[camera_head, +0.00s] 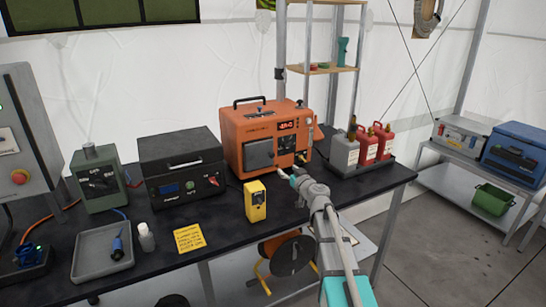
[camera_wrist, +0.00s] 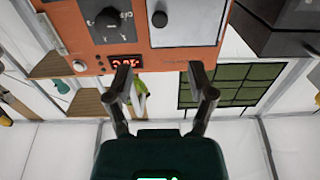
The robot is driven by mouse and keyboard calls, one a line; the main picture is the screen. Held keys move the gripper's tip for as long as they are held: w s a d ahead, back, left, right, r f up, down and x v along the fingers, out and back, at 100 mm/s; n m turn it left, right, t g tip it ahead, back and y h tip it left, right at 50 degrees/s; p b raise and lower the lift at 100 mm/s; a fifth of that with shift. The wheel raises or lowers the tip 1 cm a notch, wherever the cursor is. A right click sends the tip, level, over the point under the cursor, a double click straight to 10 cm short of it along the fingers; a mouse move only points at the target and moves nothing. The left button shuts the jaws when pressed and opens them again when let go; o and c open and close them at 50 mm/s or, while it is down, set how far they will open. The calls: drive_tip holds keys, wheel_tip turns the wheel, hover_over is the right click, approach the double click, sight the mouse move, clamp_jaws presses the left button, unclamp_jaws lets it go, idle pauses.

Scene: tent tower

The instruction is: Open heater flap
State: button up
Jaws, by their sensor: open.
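The heater is an orange box (camera_head: 232,125) with a top handle and a red lit display, standing on the black table. Its flap, a grey panel (camera_head: 259,154) with a small dark knob, sits flat against the front and looks shut. In the wrist view the flap (camera_wrist: 187,24) and its knob (camera_wrist: 160,19) are at the top, beside a black dial (camera_wrist: 108,18). My gripper (camera_head: 283,172) is in front of the heater's lower front, right of the flap. In the wrist view my gripper (camera_wrist: 160,72) is open and empty, its fingertips apart below the flap.
A yellow device (camera_head: 255,202) stands in front of the heater. A black box (camera_head: 181,165) is close on its left. Red and grey canisters (camera_head: 367,146) and a shelf rack (camera_head: 321,69) are at its right. The table's front middle is partly clear.

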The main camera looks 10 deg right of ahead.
sight(273, 156)
drive_tip(key=x, duration=1.3)
drive_tip(key=shift+w, duration=0.1)
clamp_jaws()
